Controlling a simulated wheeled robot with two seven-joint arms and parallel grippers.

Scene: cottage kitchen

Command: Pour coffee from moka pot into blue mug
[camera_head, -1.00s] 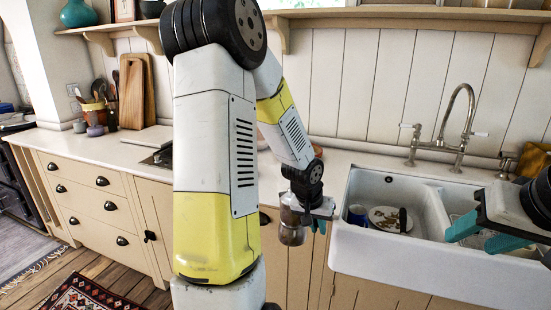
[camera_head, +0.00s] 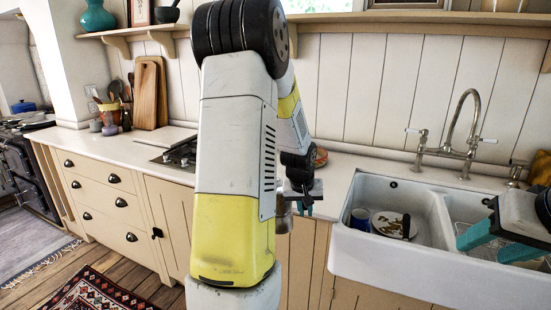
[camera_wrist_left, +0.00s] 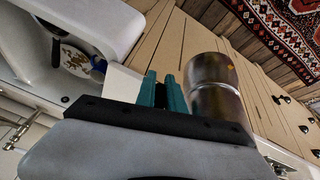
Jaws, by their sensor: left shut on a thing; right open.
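My left gripper (camera_head: 305,207) is shut on the moka pot by its handle side. The metallic moka pot (camera_head: 284,218) is held in front of the counter edge, left of the sink, and my left arm hides part of it. In the left wrist view the pot (camera_wrist_left: 214,88) hangs beside my teal fingers (camera_wrist_left: 162,92). The blue mug (camera_head: 360,217) is inside the left sink basin, by the basin's left wall; a bit of blue also shows in the left wrist view (camera_wrist_left: 98,65). My right gripper (camera_head: 490,242) is open and empty over the sink's right front.
A patterned plate (camera_head: 388,222) with a dark item lies in the left basin of the white sink (camera_head: 385,258). The tap (camera_head: 465,135) stands behind the sink. A hob (camera_head: 178,152) is set in the counter at left. Counter (camera_head: 338,175) left of the sink is partly clear.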

